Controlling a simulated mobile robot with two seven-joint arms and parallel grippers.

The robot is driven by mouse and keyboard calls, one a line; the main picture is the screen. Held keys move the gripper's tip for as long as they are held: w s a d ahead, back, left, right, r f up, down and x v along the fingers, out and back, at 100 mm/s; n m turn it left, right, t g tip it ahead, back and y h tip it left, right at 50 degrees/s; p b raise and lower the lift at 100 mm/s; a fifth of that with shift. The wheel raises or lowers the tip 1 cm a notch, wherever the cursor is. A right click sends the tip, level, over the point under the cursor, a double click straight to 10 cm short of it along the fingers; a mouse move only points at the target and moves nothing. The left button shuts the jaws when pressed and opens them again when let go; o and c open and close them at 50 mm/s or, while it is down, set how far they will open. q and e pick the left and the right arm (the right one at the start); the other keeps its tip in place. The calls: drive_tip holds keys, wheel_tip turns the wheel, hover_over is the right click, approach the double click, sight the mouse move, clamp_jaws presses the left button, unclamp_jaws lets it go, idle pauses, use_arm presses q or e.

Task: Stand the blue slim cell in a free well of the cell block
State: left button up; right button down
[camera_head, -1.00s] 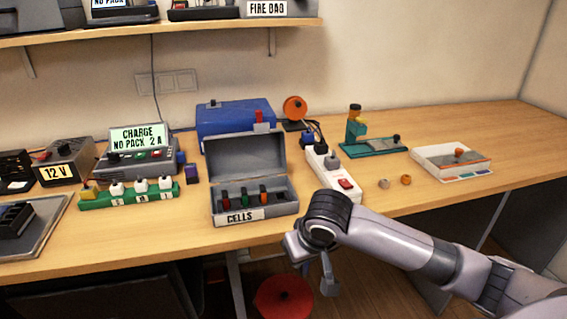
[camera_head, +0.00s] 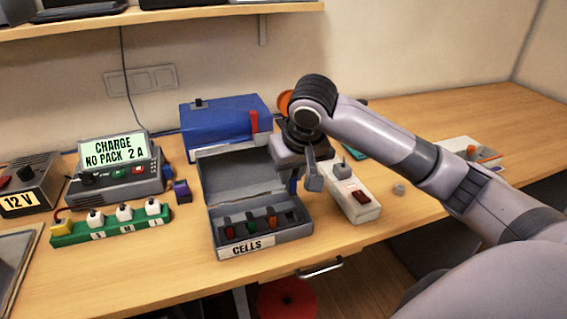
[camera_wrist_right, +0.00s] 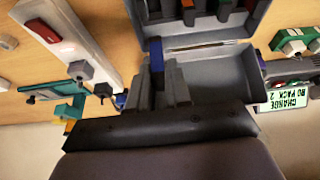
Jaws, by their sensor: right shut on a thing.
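The open grey CELLS case (camera_head: 300,232) stands near the table's front edge, and its block holds cells with red (camera_head: 228,224), green (camera_head: 250,221) and orange (camera_head: 271,219) colours. The well at the right end (camera_head: 291,215) looks dark and empty. My right gripper (camera_head: 291,184) is above the case's right rear part, pointing down. In the right wrist view its fingers (camera_wrist_right: 166,82) are shut on the blue slim cell (camera_wrist_right: 157,54), which shows as a narrow blue strip above the open case. The cell's lower end is hard to make out. My left gripper is not in view.
A white power strip (camera_head: 368,212) with a red switch lies close right of the case. A blue box (camera_head: 225,122) stands behind it. A green strip with white plugs (camera_head: 110,225) and a grey charger (camera_head: 118,170) are at the left. The case's raised lid is close to my gripper.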

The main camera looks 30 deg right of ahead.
sight(294, 189)
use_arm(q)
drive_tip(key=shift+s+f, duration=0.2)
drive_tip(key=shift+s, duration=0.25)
use_arm(e)
drive_tip(key=shift+s, duration=0.2)
drive_tip(key=shift+f+b, duration=0.9)
drive_tip(key=shift+f, duration=1.95)
use_arm(q)
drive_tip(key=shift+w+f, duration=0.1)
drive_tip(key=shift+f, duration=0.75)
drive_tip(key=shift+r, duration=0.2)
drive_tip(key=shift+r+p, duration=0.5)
drive_tip(key=shift+p, duration=0.15)
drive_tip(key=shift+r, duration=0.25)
use_arm(e)
drive_tip(key=shift+f, duration=1.7)
drive_tip(key=c, duration=1)
unclamp_jaws()
